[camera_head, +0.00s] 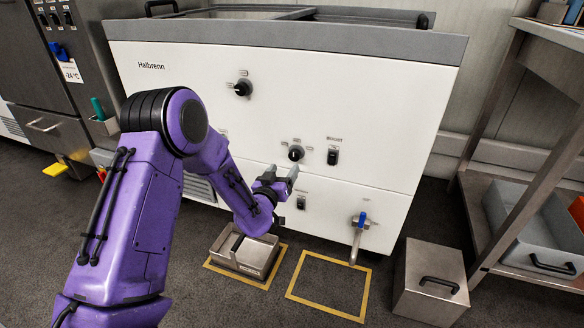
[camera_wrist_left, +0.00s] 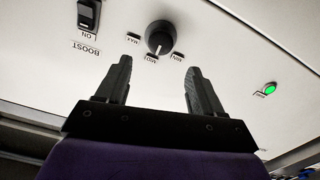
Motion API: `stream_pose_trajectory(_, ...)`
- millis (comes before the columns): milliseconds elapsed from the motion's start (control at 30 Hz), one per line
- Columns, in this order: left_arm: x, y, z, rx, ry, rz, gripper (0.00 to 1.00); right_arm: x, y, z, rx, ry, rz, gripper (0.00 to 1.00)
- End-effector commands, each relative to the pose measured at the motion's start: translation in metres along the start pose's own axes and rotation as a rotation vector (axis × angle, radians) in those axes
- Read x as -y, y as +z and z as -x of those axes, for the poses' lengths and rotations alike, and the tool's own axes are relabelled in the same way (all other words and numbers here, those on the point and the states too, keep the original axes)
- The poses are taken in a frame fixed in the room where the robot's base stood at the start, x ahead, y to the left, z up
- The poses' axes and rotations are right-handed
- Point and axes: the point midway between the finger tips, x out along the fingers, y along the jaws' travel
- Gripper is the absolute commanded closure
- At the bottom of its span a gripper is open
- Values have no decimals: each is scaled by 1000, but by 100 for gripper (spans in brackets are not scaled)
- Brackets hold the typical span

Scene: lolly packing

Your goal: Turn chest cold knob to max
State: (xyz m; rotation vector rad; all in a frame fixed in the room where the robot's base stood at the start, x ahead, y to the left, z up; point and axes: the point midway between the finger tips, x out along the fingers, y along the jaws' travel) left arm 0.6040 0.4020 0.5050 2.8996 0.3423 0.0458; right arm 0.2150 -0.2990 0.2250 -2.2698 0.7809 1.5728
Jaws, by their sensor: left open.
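The white chest (camera_head: 390,110), labelled Halbrenn, fills the middle of the head view. A black knob (camera_head: 296,153) is low on its front panel. In the left wrist view this knob (camera_wrist_left: 160,38) has MIN, MID and MAX labels, and its white mark points at MID. My left gripper (camera_head: 283,172) is open and empty just below the knob, fingers towards the panel. In the left wrist view its fingers (camera_wrist_left: 157,75) are spread, with the knob beyond them, apart from both. A second black knob (camera_head: 243,87) is higher on the panel. My right gripper is out of view.
A BOOST switch (camera_wrist_left: 88,14) is beside the knob; it also shows in the head view (camera_head: 333,156). A green light (camera_wrist_left: 270,88) is lit on the panel. A blue-handled tap (camera_head: 360,222) sticks out low right. A steel box (camera_head: 430,285) stands on the floor.

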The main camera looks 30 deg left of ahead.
Motion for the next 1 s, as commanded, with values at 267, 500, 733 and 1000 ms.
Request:
stream_pose_trajectory(267,1,4,-61,0,-1,0,33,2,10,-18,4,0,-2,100)
stream_pose_trajectory(500,0,2,-82,4,-1,1,33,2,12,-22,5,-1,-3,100)
stream_pose_trajectory(733,0,1,-82,4,-1,1,40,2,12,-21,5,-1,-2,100)
stream_pose_trajectory(1000,0,1,-82,4,-1,0,89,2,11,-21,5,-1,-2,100)
